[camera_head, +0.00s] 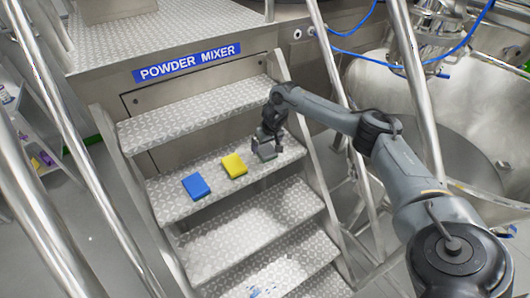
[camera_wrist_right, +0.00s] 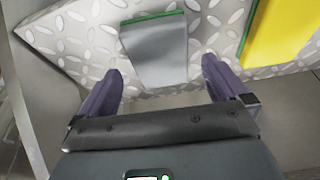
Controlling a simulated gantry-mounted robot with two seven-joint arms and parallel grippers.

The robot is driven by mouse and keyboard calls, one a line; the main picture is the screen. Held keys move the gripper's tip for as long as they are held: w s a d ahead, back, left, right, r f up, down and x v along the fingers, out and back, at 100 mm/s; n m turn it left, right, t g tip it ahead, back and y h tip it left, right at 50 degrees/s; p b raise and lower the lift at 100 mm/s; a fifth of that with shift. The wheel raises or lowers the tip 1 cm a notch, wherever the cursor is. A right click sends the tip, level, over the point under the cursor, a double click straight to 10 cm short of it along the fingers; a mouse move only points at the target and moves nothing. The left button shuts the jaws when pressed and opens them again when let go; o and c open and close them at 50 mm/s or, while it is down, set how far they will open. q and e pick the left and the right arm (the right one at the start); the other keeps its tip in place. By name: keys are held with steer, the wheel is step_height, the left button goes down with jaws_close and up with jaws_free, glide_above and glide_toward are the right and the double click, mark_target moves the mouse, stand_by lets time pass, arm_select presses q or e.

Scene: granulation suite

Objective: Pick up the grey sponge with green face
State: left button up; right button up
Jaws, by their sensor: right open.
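The grey sponge with a green face (camera_head: 267,153) lies on a metal stair tread, at the right end of a row of three sponges. In the right wrist view the grey sponge (camera_wrist_right: 156,52) lies ahead of the fingers, with a thin green edge along its far side. My right gripper (camera_head: 266,142) is at the sponge in the head view. In the right wrist view my right gripper (camera_wrist_right: 162,78) is open, its two dark fingers apart on either side of the sponge's near end. Contact cannot be told. My left gripper is not in view.
A yellow sponge (camera_head: 234,166) and a blue sponge (camera_head: 196,186) lie left of the grey one on the same tread (camera_head: 172,208). The yellow sponge (camera_wrist_right: 278,32) shows close by in the wrist view. Metal rails (camera_head: 317,190) flank the steps.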

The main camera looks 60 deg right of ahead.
steer(key=shift+x, duration=1.25)
steer(key=shift+c, duration=0.2)
steer(key=c, duration=1)
steer(key=shift+r, duration=0.1)
